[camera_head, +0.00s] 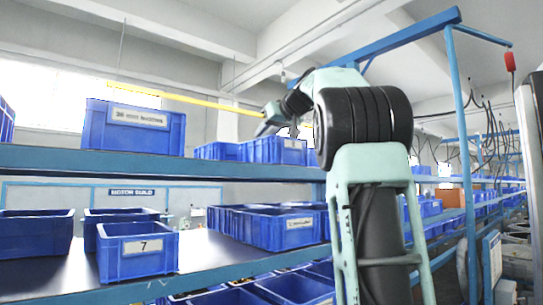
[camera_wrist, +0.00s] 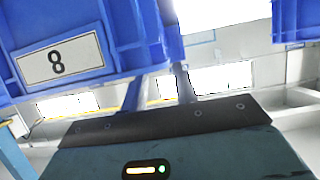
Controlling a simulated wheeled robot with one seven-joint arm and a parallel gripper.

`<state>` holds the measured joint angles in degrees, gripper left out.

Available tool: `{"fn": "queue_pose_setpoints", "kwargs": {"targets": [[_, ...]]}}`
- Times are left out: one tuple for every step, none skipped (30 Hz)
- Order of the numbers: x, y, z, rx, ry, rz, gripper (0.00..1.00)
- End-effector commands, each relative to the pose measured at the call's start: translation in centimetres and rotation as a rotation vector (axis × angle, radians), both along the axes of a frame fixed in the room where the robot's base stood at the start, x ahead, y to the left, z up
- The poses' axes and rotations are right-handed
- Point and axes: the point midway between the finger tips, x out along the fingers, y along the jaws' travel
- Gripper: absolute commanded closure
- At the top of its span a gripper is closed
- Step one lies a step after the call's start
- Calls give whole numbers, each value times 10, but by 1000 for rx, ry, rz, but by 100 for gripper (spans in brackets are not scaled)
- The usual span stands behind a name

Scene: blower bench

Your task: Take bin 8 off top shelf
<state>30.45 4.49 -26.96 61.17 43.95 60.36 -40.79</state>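Bin 8, a blue plastic bin (camera_wrist: 118,20) with a white label reading 8, fills the upper left of the wrist view, close and slightly tilted in the picture. In the head view, my gripper (camera_head: 270,118) is at the end of my raised arm, above the top shelf (camera_head: 60,158). It is just above a blue bin (camera_head: 280,151) whose label I cannot read. In the wrist view, two narrow finger-like parts (camera_wrist: 160,85) rise from the dark plate toward bin 8's right edge. I cannot tell whether they touch or hold it.
A large labelled blue bin (camera_head: 133,131) stands on the top shelf at left. Bin 7 (camera_head: 137,251) and several other blue bins stand on the shelf below. A yellow rail (camera_head: 180,98) runs behind, and a blue post (camera_head: 462,130) stands right of my arm.

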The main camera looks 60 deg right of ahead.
Motion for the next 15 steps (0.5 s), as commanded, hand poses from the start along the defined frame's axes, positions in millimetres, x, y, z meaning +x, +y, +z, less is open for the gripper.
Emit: {"fn": "queue_pose_setpoints", "kwargs": {"targets": [[8,0,0,3,3,5,71],[13,-1,-1,4,4,3,71],[19,-1,-3,4,4,3,71],[23,-2,-5,3,4,4,71],[27,-4,-7,3,5,3,71],[31,-5,-9,2,4,2,71],[33,-6,-11,2,3,2,71],[36,-7,-12,2,3,2,71],[38,-8,-13,1,2,2,71],[39,-8,-14,1,2,1,71],[39,-8,-15,1,2,1,71],[40,-9,-15,0,1,1,71],[40,-9,-16,0,1,1,71],[40,-9,-16,0,1,1,71],[40,-9,-16,0,1,1,71]]}}
